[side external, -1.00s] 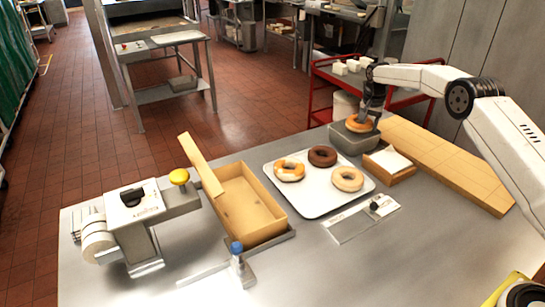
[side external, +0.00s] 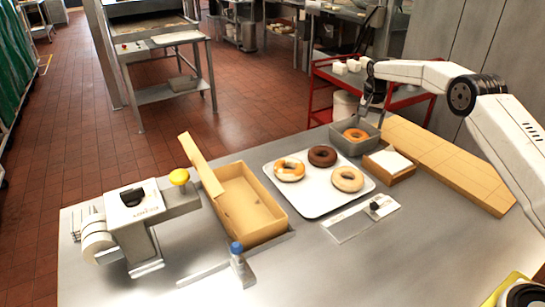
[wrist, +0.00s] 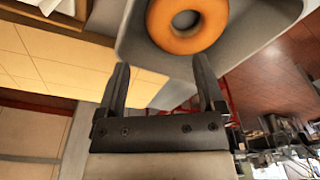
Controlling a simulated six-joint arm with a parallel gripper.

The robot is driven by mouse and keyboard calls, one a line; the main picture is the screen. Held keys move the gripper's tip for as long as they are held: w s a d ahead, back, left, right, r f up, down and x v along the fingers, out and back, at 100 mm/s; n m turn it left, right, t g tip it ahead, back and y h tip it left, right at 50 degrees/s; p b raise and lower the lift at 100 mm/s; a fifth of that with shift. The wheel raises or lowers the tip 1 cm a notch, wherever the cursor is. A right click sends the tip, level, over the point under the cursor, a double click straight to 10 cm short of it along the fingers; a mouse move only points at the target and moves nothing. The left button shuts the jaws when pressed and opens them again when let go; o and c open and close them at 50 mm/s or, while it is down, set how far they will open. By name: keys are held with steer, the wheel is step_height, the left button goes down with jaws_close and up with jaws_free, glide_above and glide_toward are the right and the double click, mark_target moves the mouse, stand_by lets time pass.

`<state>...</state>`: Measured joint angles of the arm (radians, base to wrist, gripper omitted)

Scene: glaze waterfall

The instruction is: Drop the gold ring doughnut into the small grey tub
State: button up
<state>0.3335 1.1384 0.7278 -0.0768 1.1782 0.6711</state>
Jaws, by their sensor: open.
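The gold ring doughnut (side external: 355,134) lies inside the small grey tub (side external: 342,146) at the back right of the steel table. In the wrist view the doughnut (wrist: 187,20) shows at the top, within the grey tub (wrist: 262,32), beyond my fingers. My gripper (side external: 370,112) is above the far right side of the tub, apart from the doughnut. In the wrist view my gripper (wrist: 162,80) has its two fingers spread with nothing between them.
A white tray (side external: 318,204) with several doughnuts is left of the tub. A small box of white paper (side external: 390,162) and flat cardboard (side external: 440,165) are to its right. An open carton (side external: 245,205) and a tape-dispenser-like machine (side external: 135,225) stand at left.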

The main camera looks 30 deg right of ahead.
step_height(320, 180, up, 6)
steer(key=shift+s+a+r, duration=0.25)
steer(key=shift+a, duration=0.1)
stand_by(0.4)
steer(key=shift+a, duration=0.1)
steer(key=s+a+n+t, duration=0.1)
steer(key=s+a+n, duration=0.5)
steer(key=s+a, duration=0.75)
steer(key=s+a+f+n, duration=0.2)
steer(key=s+a, duration=0.2)
steer(key=s, duration=0.5)
steer(key=s+a+f+n+y, duration=0.1)
steer(key=s+a+f+n, duration=0.2)
steer(key=s, duration=0.7)
steer(key=shift+s+a+t, duration=0.15)
steer(key=shift+a+t, duration=0.25)
steer(key=shift+a, duration=0.2)
